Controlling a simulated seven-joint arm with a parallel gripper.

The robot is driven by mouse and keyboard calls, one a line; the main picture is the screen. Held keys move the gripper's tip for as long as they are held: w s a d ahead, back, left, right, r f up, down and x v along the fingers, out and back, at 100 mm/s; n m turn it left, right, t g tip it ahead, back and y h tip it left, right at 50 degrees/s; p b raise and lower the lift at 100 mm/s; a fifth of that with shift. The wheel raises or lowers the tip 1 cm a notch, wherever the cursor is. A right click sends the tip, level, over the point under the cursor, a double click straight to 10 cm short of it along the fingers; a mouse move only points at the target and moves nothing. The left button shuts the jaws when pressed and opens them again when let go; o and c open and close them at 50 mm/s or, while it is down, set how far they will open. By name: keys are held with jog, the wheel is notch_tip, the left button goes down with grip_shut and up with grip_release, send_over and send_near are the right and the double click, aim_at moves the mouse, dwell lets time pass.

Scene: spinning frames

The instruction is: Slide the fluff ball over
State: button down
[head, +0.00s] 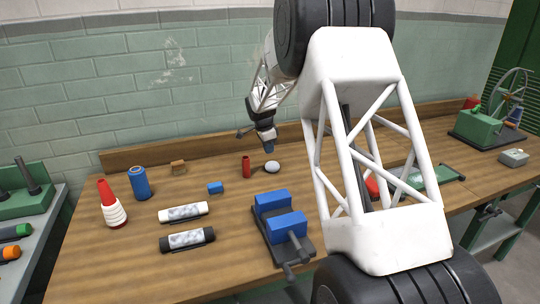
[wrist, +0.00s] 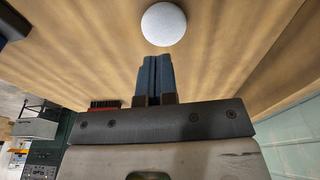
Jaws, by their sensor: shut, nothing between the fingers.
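A white round ball (head: 272,167), which looks like the fluff ball, sits on the wooden workbench toward the back. It also shows in the wrist view (wrist: 163,24), just beyond my fingertips. My gripper (head: 268,146) is near the ball, pointing down, on its far side in the head view. In the wrist view my blue fingers (wrist: 155,60) are closed together and hold nothing. A small gap shows between the fingertips and the ball in the wrist view. I cannot tell how high the fingertips are above the bench.
A red cylinder (head: 246,167) stands just left of the ball. A small blue block (head: 215,188), a blue spool (head: 140,183) and a red-and-white cone (head: 111,205) are further left. A blue vise (head: 280,222) sits in front. The wooden back rail (head: 210,148) is behind.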

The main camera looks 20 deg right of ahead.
jog(key=shift+a+r, duration=0.15)
jog(key=shift+r, duration=0.55)
jog(key=shift+a+r, duration=0.1)
jog(key=shift+r, duration=0.6)
jog(key=s+a+r+n, duration=0.3)
jog(key=s+r, duration=0.2)
jog(key=s, duration=0.4)
jog(key=s+a+r+n+t, duration=0.1)
jog(key=s+a+r+n, duration=0.3)
jog(key=s, duration=0.5)
jog(key=s+a+r+n, duration=0.2)
jog(key=s+r, duration=0.4)
jog(key=s, duration=0.4)
jog(key=s+a+f+n, duration=0.1)
jog(key=s+n, duration=0.2)
jog(key=s, duration=0.6)
jog(key=s+a+f+n+t+y, duration=0.1)
jog(key=s+a+n, duration=0.1)
jog(key=s, duration=0.8)
jog(key=s+a+f+n+y, duration=0.1)
jog(key=s+a+n, duration=0.1)
jog(key=s, duration=0.8)
jog(key=shift+a+f+n+t, duration=0.25)
jog(key=shift+f+n+t, duration=0.05)
jog(key=shift+n, duration=0.6)
